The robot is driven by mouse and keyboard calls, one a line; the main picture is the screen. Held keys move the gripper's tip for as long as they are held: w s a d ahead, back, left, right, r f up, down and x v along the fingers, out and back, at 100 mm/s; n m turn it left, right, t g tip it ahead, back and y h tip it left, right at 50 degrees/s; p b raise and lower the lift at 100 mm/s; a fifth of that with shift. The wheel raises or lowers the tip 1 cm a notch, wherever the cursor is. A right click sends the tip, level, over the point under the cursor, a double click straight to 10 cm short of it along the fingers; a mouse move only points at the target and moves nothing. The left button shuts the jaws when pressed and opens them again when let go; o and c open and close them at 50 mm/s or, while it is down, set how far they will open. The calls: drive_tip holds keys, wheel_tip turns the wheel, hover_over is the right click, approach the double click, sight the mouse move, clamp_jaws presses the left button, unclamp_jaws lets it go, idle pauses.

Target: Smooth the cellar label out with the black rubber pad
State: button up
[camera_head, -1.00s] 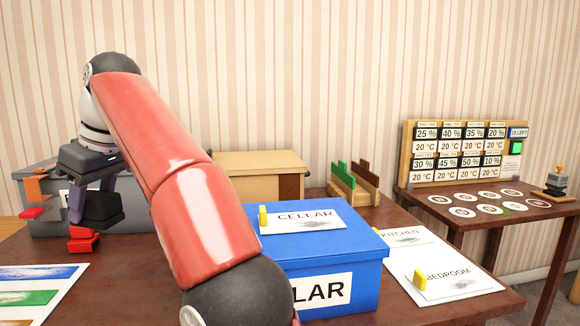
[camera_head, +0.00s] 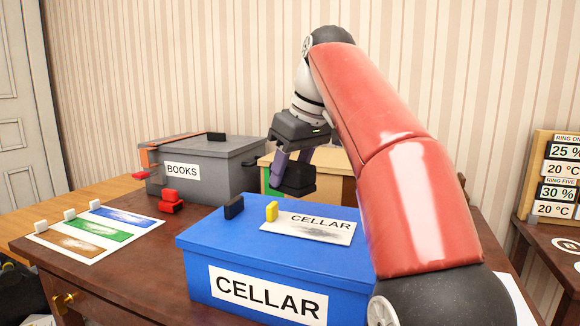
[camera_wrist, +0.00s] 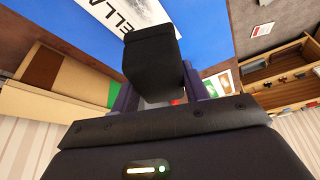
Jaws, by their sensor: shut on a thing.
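My gripper (camera_head: 293,167) is shut on the black rubber pad (camera_head: 299,181), held in the air above the back of the blue box. The pad also fills the middle of the wrist view (camera_wrist: 152,65), between the fingers. The cellar label (camera_head: 310,226) is a white card reading CELLAR, with a grey smudged patch, lying on the blue box's lid. The pad is apart from the label. In the wrist view the label (camera_wrist: 138,14) shows at the top, partly cut off.
The blue box (camera_head: 200,240) carries a yellow block (camera_head: 271,211) and a small black block (camera_head: 233,207) on its lid. A grey BOOKS box (camera_head: 225,165), red blocks (camera_head: 170,202) and a coloured-strip sheet (camera_head: 60,250) are to the left. A cardboard-coloured box (camera_head: 335,160) stands behind.

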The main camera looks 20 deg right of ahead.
sight(290, 193)
wheel_tip(290, 193, down, 5)
drive_tip(key=shift+r+b, duration=0.15)
drive_tip(key=shift+b, duration=0.85)
drive_tip(key=shift+f+b, duration=0.5)
drive_tip(key=shift+b, duration=0.05)
drive_tip(key=shift+f+b, duration=0.75)
drive_tip(key=shift+f, duration=0.25)
